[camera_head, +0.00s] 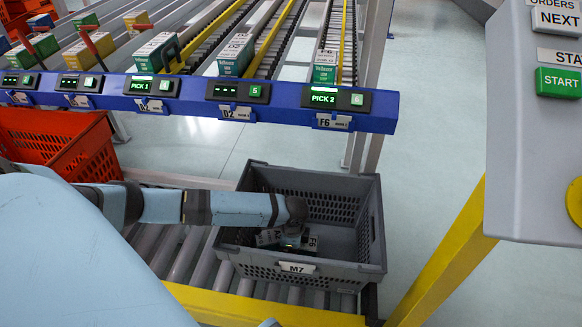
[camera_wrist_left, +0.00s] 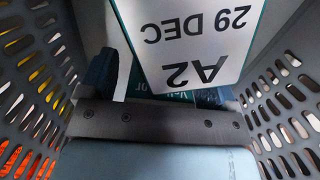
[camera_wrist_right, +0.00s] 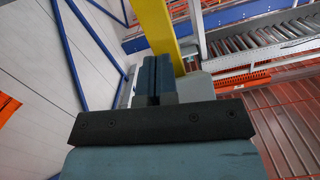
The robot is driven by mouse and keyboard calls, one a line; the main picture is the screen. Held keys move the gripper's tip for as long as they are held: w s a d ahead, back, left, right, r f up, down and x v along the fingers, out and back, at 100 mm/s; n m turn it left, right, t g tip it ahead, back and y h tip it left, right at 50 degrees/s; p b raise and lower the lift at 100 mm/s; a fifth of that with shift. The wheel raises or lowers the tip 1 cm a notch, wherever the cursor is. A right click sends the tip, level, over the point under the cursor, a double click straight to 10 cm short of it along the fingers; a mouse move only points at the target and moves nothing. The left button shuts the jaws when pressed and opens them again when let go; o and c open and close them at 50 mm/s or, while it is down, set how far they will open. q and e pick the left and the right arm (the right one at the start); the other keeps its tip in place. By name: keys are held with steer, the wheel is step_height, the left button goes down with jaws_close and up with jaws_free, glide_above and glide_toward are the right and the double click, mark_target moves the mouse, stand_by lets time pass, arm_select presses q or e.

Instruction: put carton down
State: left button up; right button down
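The carton (camera_wrist_left: 195,45) is white and teal, with a label reading A2 29 DEC that appears upside down in the left wrist view. My left gripper (camera_head: 292,238) reaches down into the tote. Its fingers (camera_wrist_left: 162,85) stand apart with the carton between them; the right-hand finger is mostly covered by the carton, and contact with the tote floor is hidden. My right gripper (camera_wrist_right: 154,80) is shut and empty, away from the tote.
An orange tote (camera_head: 62,142) stands at left. A blue rack rail (camera_head: 290,96) with displays runs above the grey tote. A yellow post (camera_head: 440,255) and button panel (camera_head: 535,140) stand at right. The tote's right part is clear.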

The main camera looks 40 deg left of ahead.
arm_select(q)
steer(key=shift+r, duration=0.15)
arm_select(e)
steer(key=shift+f, duration=0.1)
arm_select(q)
steer(key=r+p, duration=0.2)
steer(key=r, duration=0.3)
steer(key=r+p, duration=0.2)
steer(key=r, duration=0.4)
steer(key=shift+w+d+p, duration=0.1)
steer(key=shift+d+p, duration=0.1)
steer(key=shift+p, duration=0.15)
steer(key=shift+r, duration=0.75)
arm_select(e)
step_height(320, 180, up, 6)
steer(key=m+t, duration=0.1)
steer(key=t, duration=0.1)
steer(key=shift+s+r, duration=0.15)
steer(key=shift+r, duration=0.1)
steer(key=shift+d, duration=0.1)
